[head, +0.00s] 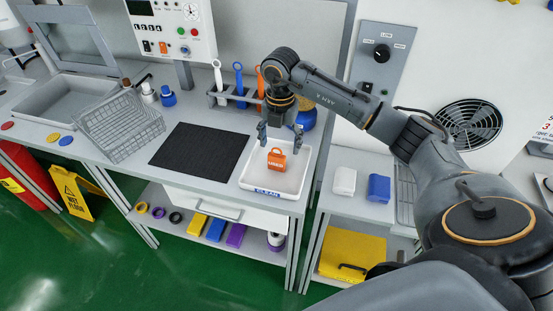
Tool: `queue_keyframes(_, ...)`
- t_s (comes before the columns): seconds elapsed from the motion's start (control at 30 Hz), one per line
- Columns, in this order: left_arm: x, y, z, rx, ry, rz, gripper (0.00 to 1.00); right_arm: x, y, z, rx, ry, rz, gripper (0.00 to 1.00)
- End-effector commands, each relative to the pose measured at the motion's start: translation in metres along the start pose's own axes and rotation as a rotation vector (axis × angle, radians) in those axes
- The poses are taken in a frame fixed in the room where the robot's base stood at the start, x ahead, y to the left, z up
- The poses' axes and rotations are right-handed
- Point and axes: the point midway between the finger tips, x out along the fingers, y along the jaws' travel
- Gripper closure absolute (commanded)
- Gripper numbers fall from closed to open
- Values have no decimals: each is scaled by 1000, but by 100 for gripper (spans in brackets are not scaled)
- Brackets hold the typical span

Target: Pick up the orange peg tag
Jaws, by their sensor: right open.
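The orange peg tag (277,160) is a small orange piece with pale marking on its front and a loop-like top. It is in the white tray marked CLEAN (266,191), in the tray's middle part. My right gripper (280,139) points down over the tray, with its two dark fingers spread apart and nothing between them. The fingertips appear just above and behind the tag, apart from it. The exact height gap cannot be told. My left gripper is not in view.
A black ribbed mat (199,151) lies left of the tray, with a wire basket (118,127) further left. A tool rack (236,101) and a blue round container (306,119) stand behind. White (344,181) and blue (379,188) blocks sit on the right-hand bench.

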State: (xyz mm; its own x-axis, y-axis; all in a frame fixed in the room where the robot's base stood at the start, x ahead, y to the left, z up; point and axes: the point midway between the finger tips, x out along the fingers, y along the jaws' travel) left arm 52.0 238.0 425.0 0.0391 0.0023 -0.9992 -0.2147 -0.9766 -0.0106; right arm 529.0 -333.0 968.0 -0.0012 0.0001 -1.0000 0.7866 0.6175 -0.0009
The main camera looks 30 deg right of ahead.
Motion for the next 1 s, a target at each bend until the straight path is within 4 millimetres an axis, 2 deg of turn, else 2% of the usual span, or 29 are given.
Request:
queue_keyframes(0.2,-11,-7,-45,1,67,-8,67,16,2,-2,0,4,-3,26)
queue_keyframes(0.3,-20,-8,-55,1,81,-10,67,32,5,-4,0,5,-3,26)
queue_keyframes(0.5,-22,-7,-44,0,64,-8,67,54,5,-3,0,1,0,26)
queue_keyframes(0.73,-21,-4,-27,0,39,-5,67,57,6,-2,0,0,1,26)
queue_keyframes(0.77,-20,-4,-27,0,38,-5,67,56,6,-2,0,0,1,31)
queue_keyframes(1.0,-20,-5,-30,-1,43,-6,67,56,6,-2,0,0,1,79)
